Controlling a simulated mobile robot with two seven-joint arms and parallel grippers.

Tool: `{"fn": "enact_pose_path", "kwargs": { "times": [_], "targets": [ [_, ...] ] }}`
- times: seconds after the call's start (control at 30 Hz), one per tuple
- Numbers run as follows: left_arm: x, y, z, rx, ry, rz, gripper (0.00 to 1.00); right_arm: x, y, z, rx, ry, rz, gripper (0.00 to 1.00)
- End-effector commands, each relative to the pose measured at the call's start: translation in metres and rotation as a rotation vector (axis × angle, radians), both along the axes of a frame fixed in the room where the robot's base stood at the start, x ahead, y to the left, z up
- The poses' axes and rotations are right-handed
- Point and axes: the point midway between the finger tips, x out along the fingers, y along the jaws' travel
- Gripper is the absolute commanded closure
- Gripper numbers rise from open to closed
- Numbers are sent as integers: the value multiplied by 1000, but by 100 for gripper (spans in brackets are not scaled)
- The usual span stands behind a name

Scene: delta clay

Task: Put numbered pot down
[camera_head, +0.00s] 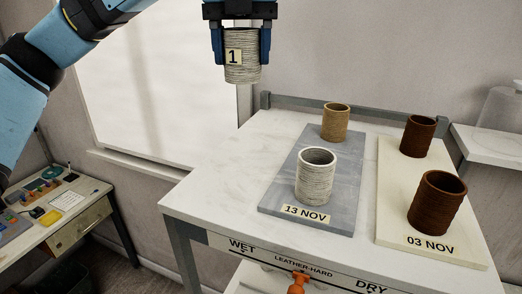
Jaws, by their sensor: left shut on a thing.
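My left gripper (241,50) is shut on a pale grey ribbed pot (242,70) that bears a label with the number 1. It holds the pot upright in the air, above and behind the left part of the white table (210,180) in the picture. A grey board (290,185) labelled 13 NOV carries a light grey pot (316,178) near its front and a tan pot (335,124) at its back. A cream board (395,210) labelled 03 NOV carries two dark brown pots, one in front (436,205) and one behind (417,137). My right gripper is not in view.
The table's front edge reads WET, LEATHER-HARD and DRY, with an orange pointer (298,282) below. A low grey rail (350,106) runs along the back. A side desk (60,210) with small items stands at left, a white shelf (490,145) at right. The tabletop's left part is clear.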

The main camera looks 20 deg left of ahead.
Motion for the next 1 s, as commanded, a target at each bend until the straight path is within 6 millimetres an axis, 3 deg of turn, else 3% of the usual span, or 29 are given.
{"fn": "enact_pose_path", "kwargs": {
  "times": [0.1, 0.4, 1.0],
  "targets": [
    [0, 0, -36, 0, 7, -2, 70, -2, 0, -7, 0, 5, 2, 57],
    [0, 1, -104, 1, 3, 3, 70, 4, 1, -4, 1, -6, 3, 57],
    [1, 0, -168, 0, 0, 2, 70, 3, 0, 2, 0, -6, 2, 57]
  ]
}}
